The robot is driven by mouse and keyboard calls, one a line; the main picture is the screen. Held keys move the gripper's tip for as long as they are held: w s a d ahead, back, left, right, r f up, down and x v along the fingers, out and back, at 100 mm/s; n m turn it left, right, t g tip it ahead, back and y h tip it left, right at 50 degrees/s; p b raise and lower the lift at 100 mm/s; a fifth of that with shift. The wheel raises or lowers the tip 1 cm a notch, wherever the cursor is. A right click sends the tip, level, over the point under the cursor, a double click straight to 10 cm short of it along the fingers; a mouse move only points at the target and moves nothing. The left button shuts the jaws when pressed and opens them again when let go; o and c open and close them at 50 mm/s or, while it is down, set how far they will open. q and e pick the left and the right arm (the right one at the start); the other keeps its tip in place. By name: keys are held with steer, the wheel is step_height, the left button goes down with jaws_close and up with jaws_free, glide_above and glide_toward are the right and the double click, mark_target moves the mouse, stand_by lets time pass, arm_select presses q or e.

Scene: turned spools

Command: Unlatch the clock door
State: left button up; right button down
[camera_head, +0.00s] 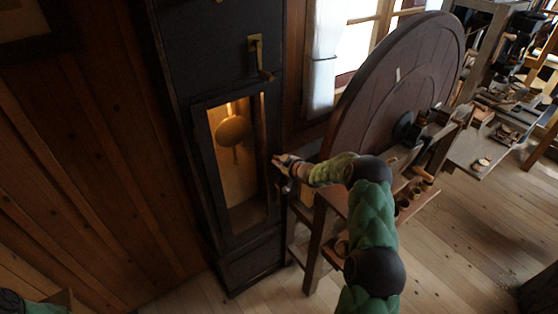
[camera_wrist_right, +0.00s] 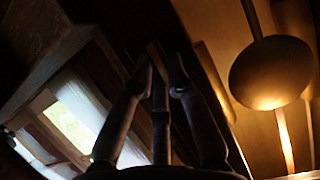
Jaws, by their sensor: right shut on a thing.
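A tall dark clock case (camera_head: 215,55) stands against the wood wall. Its door (camera_head: 199,150) has a dark frame around a glazed opening and looks closed. A round brass pendulum (camera_head: 231,131) hangs inside; it is large in the right wrist view (camera_wrist_right: 272,72). A brass lever (camera_head: 256,52) sits on the case above the door. My right gripper (camera_head: 275,160) is at the door's right edge, about mid-height. In the right wrist view its fingers (camera_wrist_right: 160,62) close together on a small brownish part (camera_wrist_right: 155,52), mostly hidden by them. My left gripper is out of view.
Benches with small parts (camera_head: 490,115) lie farther right. A bright window (camera_head: 358,45) is behind. Bare floor (camera_head: 470,225) is open at lower right.

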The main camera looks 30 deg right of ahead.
steer(key=c, duration=1.2)
jaws_free()
steer(key=v, duration=1.2)
